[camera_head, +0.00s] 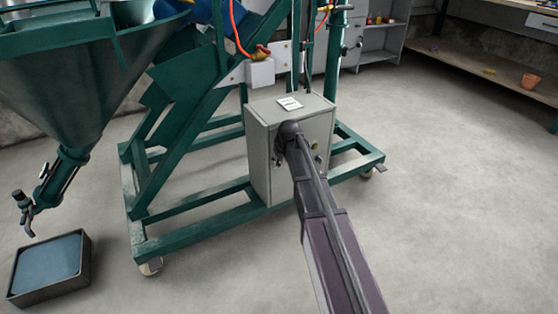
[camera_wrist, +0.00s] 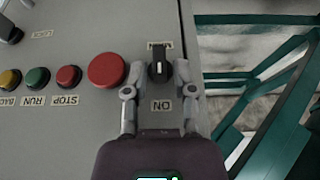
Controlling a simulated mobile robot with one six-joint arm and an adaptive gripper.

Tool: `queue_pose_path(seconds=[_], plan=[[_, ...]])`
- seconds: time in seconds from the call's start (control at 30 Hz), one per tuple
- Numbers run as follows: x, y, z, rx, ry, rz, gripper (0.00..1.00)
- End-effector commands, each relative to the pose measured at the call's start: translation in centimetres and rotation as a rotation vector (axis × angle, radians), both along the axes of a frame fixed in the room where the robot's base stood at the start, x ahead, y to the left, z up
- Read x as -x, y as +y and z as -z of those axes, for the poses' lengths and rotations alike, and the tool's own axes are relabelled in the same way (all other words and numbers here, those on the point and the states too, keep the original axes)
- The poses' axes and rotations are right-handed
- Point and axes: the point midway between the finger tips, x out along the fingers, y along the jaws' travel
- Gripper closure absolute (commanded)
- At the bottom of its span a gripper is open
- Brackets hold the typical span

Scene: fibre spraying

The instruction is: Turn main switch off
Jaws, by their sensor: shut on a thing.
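The main switch (camera_wrist: 160,72) is a black rotary knob with a white mark on the grey control box, and it stands roughly vertical in the wrist view. An upside-down ON label (camera_wrist: 161,106) is below it and another upside-down label (camera_wrist: 160,46) is above it. My gripper (camera_wrist: 159,82) has a finger on each side of the knob and is shut on it. In the head view the grey control box (camera_head: 262,168) stands on the green frame. My arm reaches its front face and hides the switch there.
A large red button (camera_wrist: 106,70) is close beside the left finger. Smaller red STOP (camera_wrist: 69,77), green RUN (camera_wrist: 38,78) and yellow (camera_wrist: 10,79) buttons are further left. The green frame (camera_head: 190,236) surrounds the box's base. A dark tray (camera_head: 50,268) lies on the floor at left.

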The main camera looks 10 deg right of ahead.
Motion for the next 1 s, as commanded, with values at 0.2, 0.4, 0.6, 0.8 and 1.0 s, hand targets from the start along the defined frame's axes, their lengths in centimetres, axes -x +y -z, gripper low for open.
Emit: queue_pose_path(seconds=[0.2,0.4,0.6,0.8,1.0], plan=[[0.03,0.11,0.09,0.023,-0.008,-0.002,1.0],[0.12,0.22,0.21,0.087,-0.029,-0.002,1.0],[0.23,0.46,0.38,0.199,-0.065,-0.003,1.0],[0.31,0.72,0.61,0.344,-0.112,-0.003,1.0],[0.37,0.97,0.88,0.499,-0.162,-0.002,1.0]])
